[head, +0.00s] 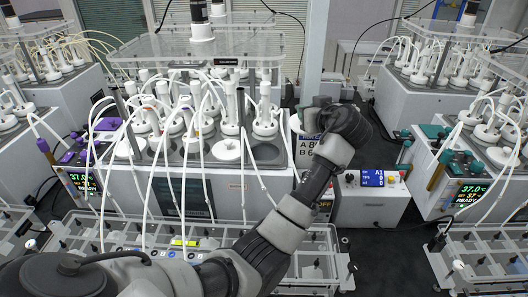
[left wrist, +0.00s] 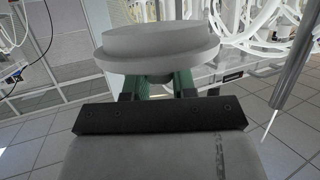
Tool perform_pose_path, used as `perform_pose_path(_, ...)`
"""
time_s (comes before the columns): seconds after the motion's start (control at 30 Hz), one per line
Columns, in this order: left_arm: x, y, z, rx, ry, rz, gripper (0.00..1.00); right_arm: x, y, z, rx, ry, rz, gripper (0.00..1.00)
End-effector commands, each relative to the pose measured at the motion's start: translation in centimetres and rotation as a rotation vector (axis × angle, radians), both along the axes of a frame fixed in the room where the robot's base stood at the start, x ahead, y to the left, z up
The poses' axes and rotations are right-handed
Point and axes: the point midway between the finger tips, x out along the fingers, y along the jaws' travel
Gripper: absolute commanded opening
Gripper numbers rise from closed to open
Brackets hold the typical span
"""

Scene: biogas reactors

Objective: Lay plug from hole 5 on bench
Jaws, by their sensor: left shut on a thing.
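My left gripper (head: 308,112) is shut on a white plug (head: 296,124), to the right of the middle reactor unit (head: 220,190). In the left wrist view the plug (left wrist: 158,42) is a thick, stepped white disc. It is held level above my green-padded fingers (left wrist: 157,84), and the fingers hide part of its underside. In the head view my wrist hides much of the gripper. The unit's top has dark open holes, one at the front right (head: 267,153). Another white lid (head: 227,150) sits beside that hole. Hole numbers cannot be read. My right gripper is not in view.
Bottles with white caps and looping tubes (head: 180,110) crowd the unit under a clear shelf (head: 210,45). A white control box (head: 370,200) stands to the right of my wrist. A clear rack (head: 320,262) lies in front. In the left wrist view a grey rod (left wrist: 298,65) stands at right.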

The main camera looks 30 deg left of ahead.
Motion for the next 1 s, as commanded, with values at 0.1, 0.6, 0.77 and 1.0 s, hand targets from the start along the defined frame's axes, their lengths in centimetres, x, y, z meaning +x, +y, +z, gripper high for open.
perform_pose_path(0.1,-0.7,1.7,-0.6,0.004,0.004,0.004,0.02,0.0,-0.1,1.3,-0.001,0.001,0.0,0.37)
perform_pose_path(0.6,-4.3,10.3,-6.4,0.003,0.002,0.001,0.02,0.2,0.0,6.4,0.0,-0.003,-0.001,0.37)
perform_pose_path(0.77,-4.4,10.7,-7.5,0.003,0.005,-0.001,0.02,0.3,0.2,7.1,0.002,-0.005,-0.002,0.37)
perform_pose_path(1.0,-4.4,10.7,-10.3,0.002,0.002,-0.001,0.02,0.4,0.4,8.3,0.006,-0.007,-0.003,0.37)
